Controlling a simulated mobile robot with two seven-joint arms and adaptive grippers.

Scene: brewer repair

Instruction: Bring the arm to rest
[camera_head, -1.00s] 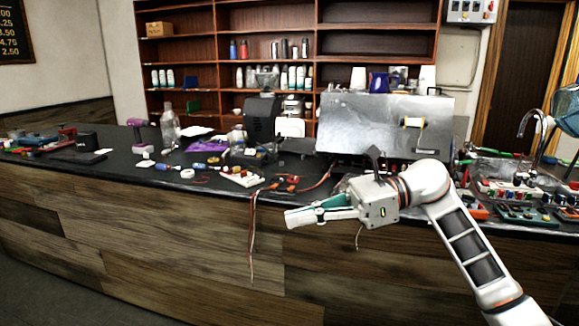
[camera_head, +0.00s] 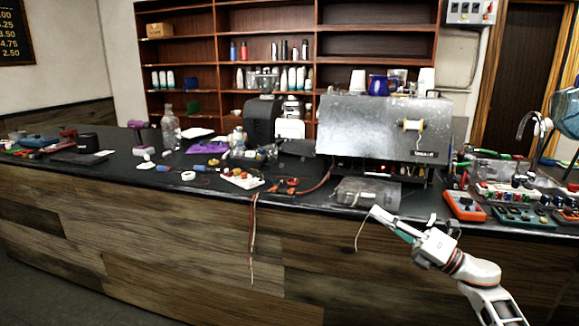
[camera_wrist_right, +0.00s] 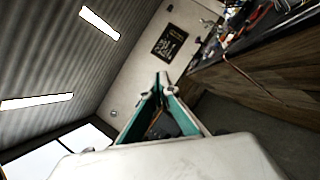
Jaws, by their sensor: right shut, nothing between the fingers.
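My right gripper (camera_head: 387,222) is in front of the counter at the lower right in the head view, its fingers pointing up and to the left. It is shut and holds nothing. In the right wrist view its two green-lined fingers (camera_wrist_right: 160,86) meet at the tips, with the wall and ceiling behind them. The fingertips show near the counter's front edge, close to a hanging wire (camera_head: 361,233); I cannot tell whether they touch it. My left gripper is in neither view.
A dark counter (camera_head: 120,178) with a wood front runs across the view. A metal brewer (camera_head: 370,125) stands on it, with a clear box-like part (camera_head: 368,192) in front. Orange and teal meters (camera_head: 465,206) lie to the right. Red wires (camera_head: 252,235) hang over the edge. The floor at the left is clear.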

